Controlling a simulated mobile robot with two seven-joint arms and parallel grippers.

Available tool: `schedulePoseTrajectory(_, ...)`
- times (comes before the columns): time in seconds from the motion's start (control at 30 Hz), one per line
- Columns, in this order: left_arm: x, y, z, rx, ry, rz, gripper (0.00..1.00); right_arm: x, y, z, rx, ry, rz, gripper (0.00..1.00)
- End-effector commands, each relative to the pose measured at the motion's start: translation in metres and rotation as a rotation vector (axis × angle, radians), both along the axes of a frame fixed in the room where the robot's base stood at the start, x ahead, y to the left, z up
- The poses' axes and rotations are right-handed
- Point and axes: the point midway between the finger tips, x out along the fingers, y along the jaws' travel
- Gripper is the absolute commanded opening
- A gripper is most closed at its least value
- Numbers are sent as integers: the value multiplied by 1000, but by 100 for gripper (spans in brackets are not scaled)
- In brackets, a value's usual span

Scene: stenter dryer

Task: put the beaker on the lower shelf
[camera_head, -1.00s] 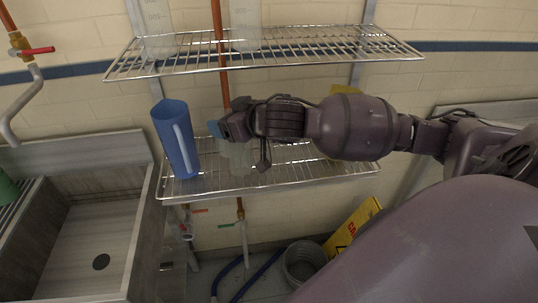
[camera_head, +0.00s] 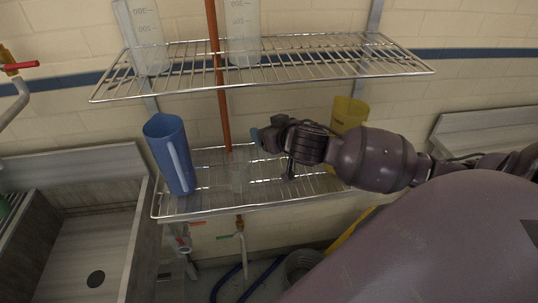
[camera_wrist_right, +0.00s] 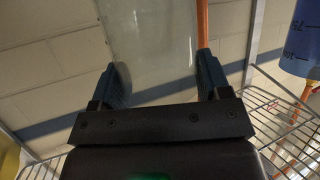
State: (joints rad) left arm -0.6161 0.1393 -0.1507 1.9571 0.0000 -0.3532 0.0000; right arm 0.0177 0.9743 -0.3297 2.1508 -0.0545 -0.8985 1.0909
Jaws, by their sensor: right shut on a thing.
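The clear beaker (camera_wrist_right: 150,40) is in the right wrist view between the blue fingertips of my right gripper (camera_wrist_right: 163,82). My right gripper (camera_head: 260,138) is shut on it over the lower shelf (camera_head: 210,207), coming in from the right in the head view. There the beaker (camera_head: 237,172) is faint and see-through, low beside the fingertips. I cannot tell whether its base touches the wire shelf. My left gripper is not in view.
A blue jug (camera_head: 170,153) stands at the left of the lower shelf, a yellow jug (camera_head: 347,112) at its back right. The upper shelf (camera_head: 300,72) holds two clear graduated vessels (camera_head: 148,45). An orange pipe (camera_head: 218,70) runs behind. A sink (camera_head: 85,250) is at left.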

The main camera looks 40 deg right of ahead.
Motion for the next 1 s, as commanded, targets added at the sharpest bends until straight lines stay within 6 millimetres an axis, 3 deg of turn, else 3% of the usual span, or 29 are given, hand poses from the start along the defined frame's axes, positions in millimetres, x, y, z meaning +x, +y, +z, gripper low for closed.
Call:
schedulePoseTrajectory(0.1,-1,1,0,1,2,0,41,0,0,-19,0,0,0,47)
schedulePoseTrajectory(0.57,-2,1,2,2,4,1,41,0,0,-64,1,0,0,47)
schedulePoseTrajectory(1.0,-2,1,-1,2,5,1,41,0,0,-71,1,-1,1,47)
